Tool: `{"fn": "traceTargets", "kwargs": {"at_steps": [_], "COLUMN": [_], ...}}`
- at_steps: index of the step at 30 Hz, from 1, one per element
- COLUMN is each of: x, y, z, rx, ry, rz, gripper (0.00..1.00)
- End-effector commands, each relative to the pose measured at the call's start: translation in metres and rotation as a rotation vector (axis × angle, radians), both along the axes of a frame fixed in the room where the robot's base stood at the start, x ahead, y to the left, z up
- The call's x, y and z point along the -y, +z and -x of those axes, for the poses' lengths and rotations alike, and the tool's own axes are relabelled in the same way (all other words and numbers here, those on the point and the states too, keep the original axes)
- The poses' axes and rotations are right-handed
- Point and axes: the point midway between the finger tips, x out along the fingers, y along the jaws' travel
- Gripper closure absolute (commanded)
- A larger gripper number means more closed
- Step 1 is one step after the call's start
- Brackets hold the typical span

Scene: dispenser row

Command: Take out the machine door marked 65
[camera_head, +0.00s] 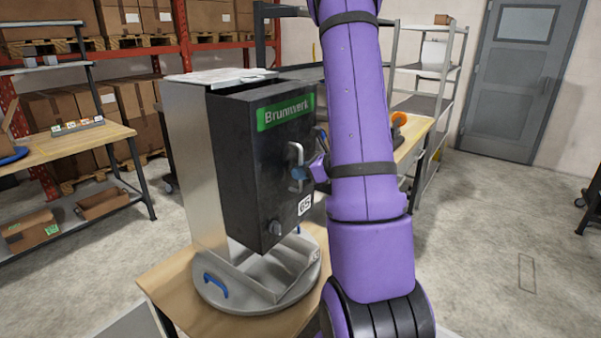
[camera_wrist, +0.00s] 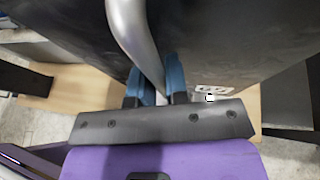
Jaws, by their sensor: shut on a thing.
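The black machine door (camera_head: 245,150) carries a green "Brunnwerk" label and a white tag (camera_head: 304,205) reading 65. It stands out in front of the grey machine housing (camera_head: 190,150), over the round base. Its silver bar handle (camera_head: 296,152) is on the front face. My gripper (camera_head: 301,180) is shut on this handle. In the wrist view, the blue fingers of my gripper (camera_wrist: 156,85) close on both sides of the handle (camera_wrist: 135,35). The tag shows partly beside them (camera_wrist: 213,89). Whether the door still touches the housing is hidden.
The machine stands on a round grey base (camera_head: 255,298) with a blue handle (camera_head: 215,285), on a wooden table (camera_head: 165,282). A workbench (camera_head: 60,147) is at left, shelves with boxes behind. Open floor (camera_head: 500,240) lies at right.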

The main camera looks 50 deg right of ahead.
Motion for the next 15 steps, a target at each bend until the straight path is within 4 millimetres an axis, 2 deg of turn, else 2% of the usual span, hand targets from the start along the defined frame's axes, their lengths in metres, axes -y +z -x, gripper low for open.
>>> {"fn": "traceTargets", "kwargs": {"at_steps": [15], "x": [0.0003], "y": [0.0099], "z": [-0.0007], "rx": [0.005], "ry": [0.001], "rz": [0.002], "gripper": [1.0]}}
